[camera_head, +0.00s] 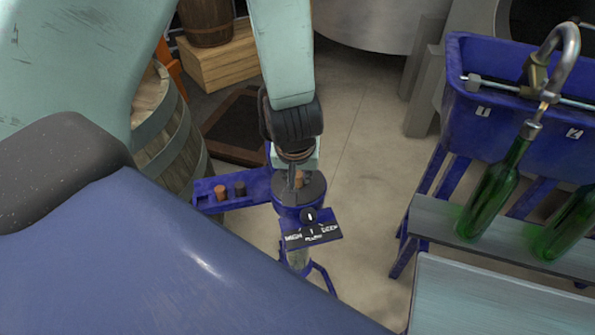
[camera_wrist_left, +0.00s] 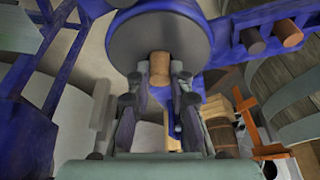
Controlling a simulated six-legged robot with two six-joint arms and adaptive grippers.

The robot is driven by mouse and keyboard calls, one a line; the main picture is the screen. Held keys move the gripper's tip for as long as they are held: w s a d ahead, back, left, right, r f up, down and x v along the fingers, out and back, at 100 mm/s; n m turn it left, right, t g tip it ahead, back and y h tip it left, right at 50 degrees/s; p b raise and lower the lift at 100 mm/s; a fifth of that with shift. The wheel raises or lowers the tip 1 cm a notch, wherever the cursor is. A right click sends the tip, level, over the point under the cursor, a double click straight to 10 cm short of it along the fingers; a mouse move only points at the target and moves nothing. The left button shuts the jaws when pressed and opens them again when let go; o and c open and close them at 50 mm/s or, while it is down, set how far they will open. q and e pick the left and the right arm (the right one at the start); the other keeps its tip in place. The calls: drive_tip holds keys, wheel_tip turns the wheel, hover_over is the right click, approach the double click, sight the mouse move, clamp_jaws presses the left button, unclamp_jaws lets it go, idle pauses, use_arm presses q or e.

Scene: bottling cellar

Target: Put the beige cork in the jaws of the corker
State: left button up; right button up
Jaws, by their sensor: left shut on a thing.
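The beige cork (camera_wrist_left: 160,68) is held between the fingertips of my left gripper (camera_wrist_left: 160,74) in the wrist view. The corker (camera_head: 312,193) is a blue stand with a round dark grey head, which also shows in the wrist view (camera_wrist_left: 160,30). The cork overlaps the edge of this head in the picture. The jaw opening is hidden, so I cannot tell whether the cork touches it. My right gripper is not in view.
A blue rack (camera_head: 260,190) at the corker's left holds a brown cork (camera_head: 221,191) and a dark cork (camera_head: 240,189). A lettered plate (camera_head: 312,232) is on the corker's front. A barrel (camera_head: 168,130) stands left; green bottles (camera_head: 492,190) stand under a blue filler (camera_head: 480,125) at right.

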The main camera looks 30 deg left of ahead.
use_arm(q)
drive_tip(key=o, duration=0.9)
drive_tip(key=shift+c, duration=0.2)
drive_tip(key=v, duration=0.7)
drive_tip(key=shift+r, duration=0.2)
drive_tip(key=shift+s, duration=0.1)
drive_tip(key=shift+d, duration=0.1)
